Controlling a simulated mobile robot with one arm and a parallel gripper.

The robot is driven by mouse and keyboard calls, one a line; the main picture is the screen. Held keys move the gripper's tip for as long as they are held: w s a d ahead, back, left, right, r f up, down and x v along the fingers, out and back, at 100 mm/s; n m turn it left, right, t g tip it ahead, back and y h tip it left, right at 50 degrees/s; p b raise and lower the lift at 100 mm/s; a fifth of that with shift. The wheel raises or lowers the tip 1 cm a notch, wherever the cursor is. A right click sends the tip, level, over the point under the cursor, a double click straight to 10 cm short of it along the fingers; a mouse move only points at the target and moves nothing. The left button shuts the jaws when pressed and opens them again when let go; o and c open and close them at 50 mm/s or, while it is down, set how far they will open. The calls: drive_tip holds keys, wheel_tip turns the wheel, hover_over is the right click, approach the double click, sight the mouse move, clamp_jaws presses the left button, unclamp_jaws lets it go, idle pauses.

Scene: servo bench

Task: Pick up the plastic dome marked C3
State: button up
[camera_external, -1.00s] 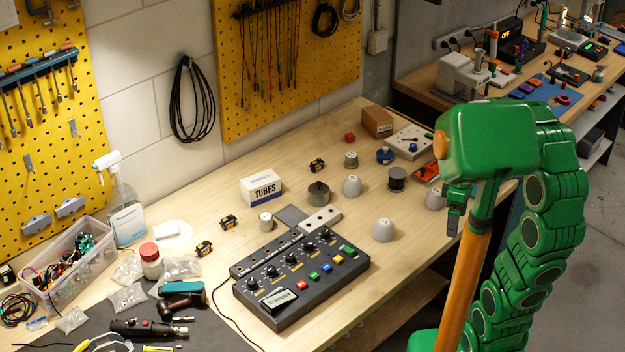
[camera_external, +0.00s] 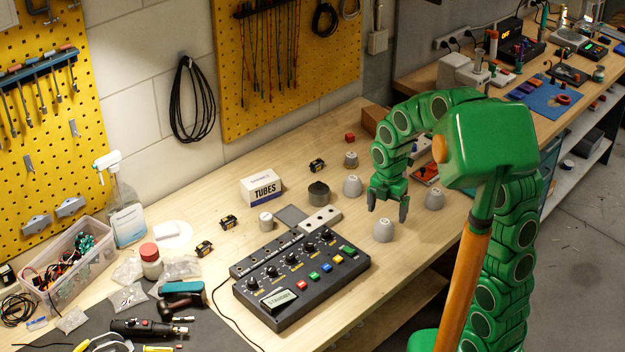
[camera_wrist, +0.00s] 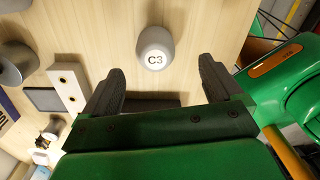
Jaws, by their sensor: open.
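The grey dome marked C3 (camera_wrist: 155,48) sits upright on the bench, just beyond my fingertips in the wrist view. It appears to be the front dome (camera_external: 384,231) in the external view, near the bench's front edge. My gripper (camera_external: 389,210) hangs above and slightly behind that dome there. In the wrist view my gripper (camera_wrist: 160,72) is open and empty, its two dark fingers spread wider than the dome. The dome is not touched and its mark is readable only in the wrist view.
Two similar grey domes stand nearby, one behind left (camera_external: 352,186) and one to the right (camera_external: 435,199). A dark control box (camera_external: 300,278) lies to the left, with a light block with holes (camera_external: 320,220) behind it. The bench's front edge is close.

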sight(384, 221)
drive_tip(key=shift+w+a+f, duration=0.1)
drive_tip(key=shift+f, duration=1.85)
drive_tip(key=shift+w+a+f, duration=0.1)
drive_tip(key=shift+f, duration=1.8)
drive_tip(key=c, duration=1.1)
drive_tip(key=shift+r, duration=0.15)
